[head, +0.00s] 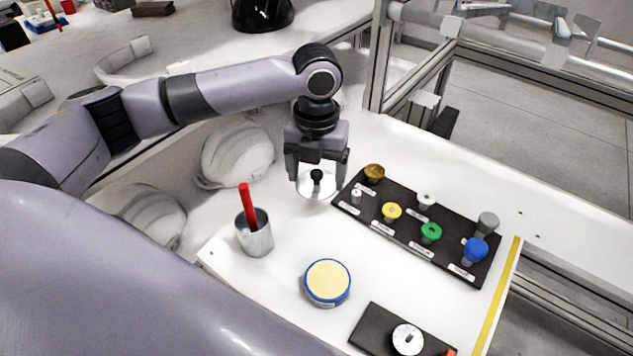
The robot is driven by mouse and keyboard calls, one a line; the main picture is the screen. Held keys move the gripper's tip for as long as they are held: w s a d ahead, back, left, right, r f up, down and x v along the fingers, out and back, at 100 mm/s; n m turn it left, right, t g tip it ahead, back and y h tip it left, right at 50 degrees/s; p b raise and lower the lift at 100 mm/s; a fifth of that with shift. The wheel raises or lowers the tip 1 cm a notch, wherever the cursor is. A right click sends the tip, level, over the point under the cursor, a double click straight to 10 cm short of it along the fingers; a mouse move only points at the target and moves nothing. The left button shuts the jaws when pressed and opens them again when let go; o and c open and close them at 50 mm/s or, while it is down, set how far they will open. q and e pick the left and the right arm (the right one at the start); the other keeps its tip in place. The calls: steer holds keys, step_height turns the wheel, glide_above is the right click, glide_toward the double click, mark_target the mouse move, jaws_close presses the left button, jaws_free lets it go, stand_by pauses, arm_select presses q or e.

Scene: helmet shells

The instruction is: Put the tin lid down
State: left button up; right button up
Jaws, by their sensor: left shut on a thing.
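The tin lid (316,190) is a round, silvery disc with a black knob in its middle. My left gripper (317,172) points down at the back of the white work table, with a finger on each side of the lid's knob area, and is shut on the lid. The lid is close to the table top, left of the black rack; I cannot tell if it touches the surface. A round tin (327,283) with a blue rim and a pale yellow top stands nearer the front. My right gripper does not show.
A black rack (408,238) holds several coloured knobs. A metal cup (254,236) with a red stick (245,204) stands at the left. A black block (390,333) with a silver disc lies at the front. White helmet shells (237,153) are behind left. Table between cup and rack is clear.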

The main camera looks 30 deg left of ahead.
mark_target(317, 185)
arm_select(q)
steer(key=shift+f, duration=1.55)
steer(key=shift+f, duration=0.3)
steer(key=shift+f, duration=0.3)
steer(key=o, duration=0.9)
steer(key=shift+r, duration=0.15)
step_height(317, 185, up, 13)
